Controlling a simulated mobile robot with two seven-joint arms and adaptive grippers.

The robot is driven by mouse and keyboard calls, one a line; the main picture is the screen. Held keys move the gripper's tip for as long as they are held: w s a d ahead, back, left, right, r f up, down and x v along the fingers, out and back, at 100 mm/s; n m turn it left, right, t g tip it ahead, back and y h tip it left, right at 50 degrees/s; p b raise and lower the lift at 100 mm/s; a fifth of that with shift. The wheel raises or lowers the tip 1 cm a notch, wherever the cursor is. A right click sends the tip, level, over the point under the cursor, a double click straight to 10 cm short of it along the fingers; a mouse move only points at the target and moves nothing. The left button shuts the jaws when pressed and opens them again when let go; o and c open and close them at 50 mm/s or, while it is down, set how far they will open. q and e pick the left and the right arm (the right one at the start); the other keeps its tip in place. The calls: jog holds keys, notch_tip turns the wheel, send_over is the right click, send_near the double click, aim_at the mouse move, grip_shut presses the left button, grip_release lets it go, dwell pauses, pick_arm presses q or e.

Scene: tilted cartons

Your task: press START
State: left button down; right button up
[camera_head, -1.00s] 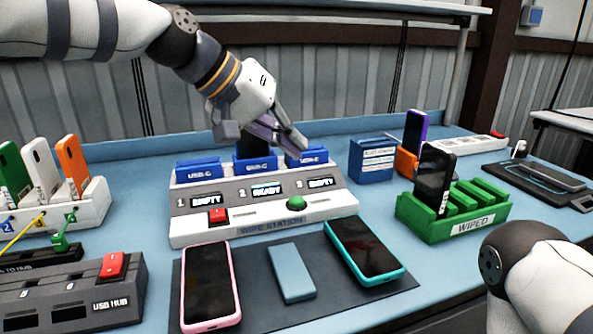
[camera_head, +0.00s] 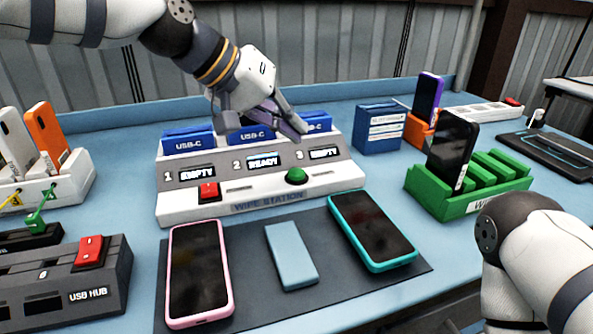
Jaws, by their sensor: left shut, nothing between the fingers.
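The wipe station (camera_head: 180,212) is a white and grey console with a sloped front. Its displays read 1 EMPTY, 2 READY and 3 EMPTY. A red button (camera_head: 208,191) sits at its left and a round green button (camera_head: 297,176) right of centre; no START lettering is readable. Blue USB-C docks (camera_head: 188,142) stand along its back. A dark phone stands partly hidden in the middle slot, behind my gripper. My left gripper (camera_head: 300,128) is shut and empty, its fingers pointing down and right above the green button, apart from it. My right gripper is out of view; only my right arm shows.
A dark mat (camera_head: 250,310) in front holds a pink phone (camera_head: 199,275), a blue slab (camera_head: 291,255) and a teal phone (camera_head: 371,230). A green WIPED rack (camera_head: 425,200) with a dark phone stands right. A USB hub (camera_head: 50,285) is front left.

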aim_at(293, 169)
pick_arm(q)
jog(key=shift+f, duration=1.95)
jog(key=shift+f, duration=0.4)
jog(key=shift+f, duration=0.6)
dwell(0.5)
jog(key=shift+r, duration=0.15)
jog(key=shift+r+p, duration=0.3)
jog(key=shift+r, duration=0.55)
